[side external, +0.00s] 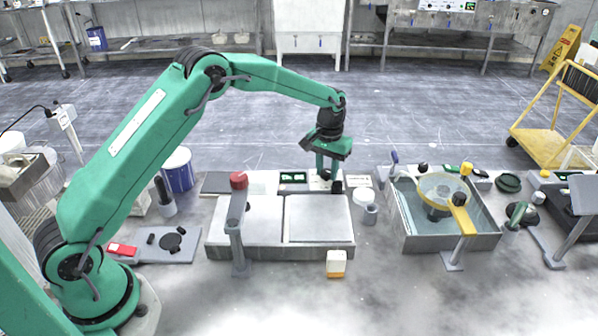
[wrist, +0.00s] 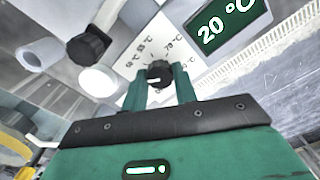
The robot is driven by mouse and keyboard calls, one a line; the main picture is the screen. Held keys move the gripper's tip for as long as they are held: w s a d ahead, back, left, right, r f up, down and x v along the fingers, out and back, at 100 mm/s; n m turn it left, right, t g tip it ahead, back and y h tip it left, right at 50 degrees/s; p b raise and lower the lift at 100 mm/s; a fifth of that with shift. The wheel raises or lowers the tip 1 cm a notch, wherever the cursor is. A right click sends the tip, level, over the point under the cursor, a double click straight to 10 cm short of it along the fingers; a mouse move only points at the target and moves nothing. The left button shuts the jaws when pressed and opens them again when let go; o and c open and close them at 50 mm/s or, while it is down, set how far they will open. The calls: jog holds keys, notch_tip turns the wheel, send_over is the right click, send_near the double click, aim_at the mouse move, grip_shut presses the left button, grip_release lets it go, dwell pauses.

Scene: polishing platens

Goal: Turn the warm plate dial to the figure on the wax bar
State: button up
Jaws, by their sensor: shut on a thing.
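My gripper (wrist: 160,88) is shut on the black warm plate dial (wrist: 158,72), with a green finger on each side of it. In the side external view my gripper (side external: 327,174) reaches down at the back edge of the warm plate (side external: 318,220). A white scale panel with small figures (wrist: 140,50) lies around the dial; the figures are hard to read. A green display (wrist: 225,25) beside it reads 20 °C. A small white and orange block (side external: 336,265), which looks like the wax bar, stands in front of the plate; its figure is too small to read.
A second black knob (wrist: 88,48) is close to the dial. White and grey cups (side external: 370,214) and a water basin (side external: 405,240) are to the right. The floor in front is mostly clear.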

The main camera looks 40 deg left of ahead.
aim_at(327, 171)
jog(key=m, duration=0.7)
jog(key=shift+r, duration=0.1)
jog(key=m, duration=0.4)
jog(key=shift+m, duration=1.7)
jog(key=o, duration=1)
notch_tip(327, 171, up, 7)
jog(key=shift+f, duration=0.1)
jog(key=shift+r, duration=0.5)
